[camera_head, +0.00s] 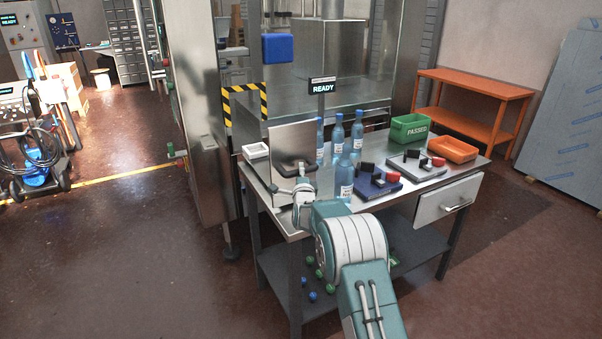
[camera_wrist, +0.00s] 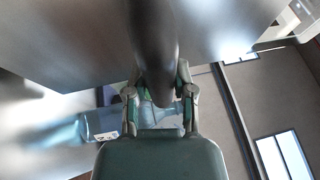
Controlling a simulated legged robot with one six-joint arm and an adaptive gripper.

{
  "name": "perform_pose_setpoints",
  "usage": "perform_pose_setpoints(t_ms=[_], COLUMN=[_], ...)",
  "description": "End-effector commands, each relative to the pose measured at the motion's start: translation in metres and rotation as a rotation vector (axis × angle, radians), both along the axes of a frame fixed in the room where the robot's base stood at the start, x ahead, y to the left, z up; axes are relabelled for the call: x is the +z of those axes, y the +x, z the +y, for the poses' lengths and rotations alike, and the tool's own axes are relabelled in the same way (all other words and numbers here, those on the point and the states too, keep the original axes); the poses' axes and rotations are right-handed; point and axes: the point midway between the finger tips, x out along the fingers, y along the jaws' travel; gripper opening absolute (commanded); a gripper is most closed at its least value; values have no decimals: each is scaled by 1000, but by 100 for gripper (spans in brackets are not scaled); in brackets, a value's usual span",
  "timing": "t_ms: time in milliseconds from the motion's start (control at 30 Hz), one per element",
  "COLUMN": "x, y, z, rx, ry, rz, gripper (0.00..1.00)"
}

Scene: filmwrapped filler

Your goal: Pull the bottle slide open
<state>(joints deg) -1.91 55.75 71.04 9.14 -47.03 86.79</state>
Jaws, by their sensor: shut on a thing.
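The bottle slide appears to be the upright grey metal plate (camera_head: 285,139) at the left part of the steel table, with a dark handle (camera_head: 296,164) on its front. My gripper (camera_head: 298,178) is shut on this handle. In the wrist view the dark handle (camera_wrist: 153,38) runs between the two fingers of my gripper (camera_wrist: 158,78). Blue bottles (camera_head: 337,135) stand upright behind and right of the plate, and one bottle (camera_head: 345,172) stands nearer the front. A bottle also shows in the wrist view (camera_wrist: 97,126). The fingertips are partly hidden by the handle.
The steel table (camera_head: 437,179) also bears two fixtures with dark blocks and red knobs, a green bin (camera_head: 411,129) marked PASSED, an orange bin (camera_head: 453,149) and a small white tray (camera_head: 256,151).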

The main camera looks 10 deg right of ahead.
Motion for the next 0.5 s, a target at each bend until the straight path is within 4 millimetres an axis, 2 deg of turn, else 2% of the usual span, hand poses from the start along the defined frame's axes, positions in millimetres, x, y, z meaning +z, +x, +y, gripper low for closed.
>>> perform_pose_setpoints(t_ms=[33,167,200,233,267,500], x=[-10,-10,-10,-10,-10,-4], y=[-1,-1,-1,-1,-1,-1], z=[0,0,0,0,0,0], rx=[0,0,0,0,0,1], ry=[1,1,1,1,1,1], rz=[20,20,20,20,19,9], gripper=[0,0,50,64,68,68])
